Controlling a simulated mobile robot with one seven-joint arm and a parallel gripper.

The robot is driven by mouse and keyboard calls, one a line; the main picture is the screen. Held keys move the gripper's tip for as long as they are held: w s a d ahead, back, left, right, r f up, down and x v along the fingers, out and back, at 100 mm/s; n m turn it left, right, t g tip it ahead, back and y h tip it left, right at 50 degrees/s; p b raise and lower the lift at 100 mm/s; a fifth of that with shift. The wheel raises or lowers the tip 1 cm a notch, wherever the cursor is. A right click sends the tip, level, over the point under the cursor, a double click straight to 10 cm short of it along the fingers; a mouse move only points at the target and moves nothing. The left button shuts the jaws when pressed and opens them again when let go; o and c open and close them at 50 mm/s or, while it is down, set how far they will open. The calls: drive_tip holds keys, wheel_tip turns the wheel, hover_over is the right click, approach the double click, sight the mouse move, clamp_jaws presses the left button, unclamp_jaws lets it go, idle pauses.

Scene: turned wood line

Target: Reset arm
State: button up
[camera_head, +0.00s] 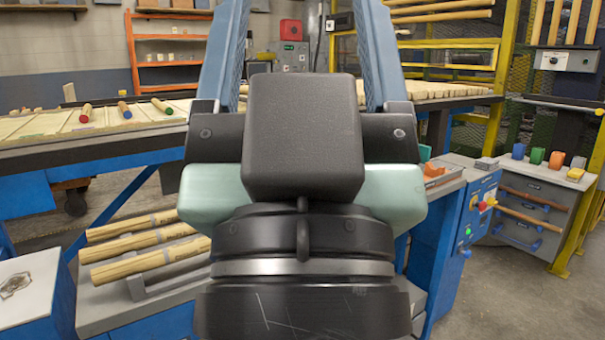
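My gripper (304,38) fills the middle of the view, seen from behind. It has a black wrist, a pale green body and two blue fingers pointing away and up. The fingers stand wide apart, and the part of the gap that shows between them is empty. The fingertips are cut off by the top edge. The black block on the gripper hides what lies straight ahead.
A slatted bench (40,125) at left bears dowels with red (86,113), blue (124,110) and green (161,106) ends. Several dowels (140,248) lie on a lower rack. A blue control box (478,215) stands right. Open floor (515,300) shows at lower right.

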wheel_tip(320, 180, up, 34)
drive_tip(key=p, duration=3.1)
drive_tip(key=shift+p, duration=0.4)
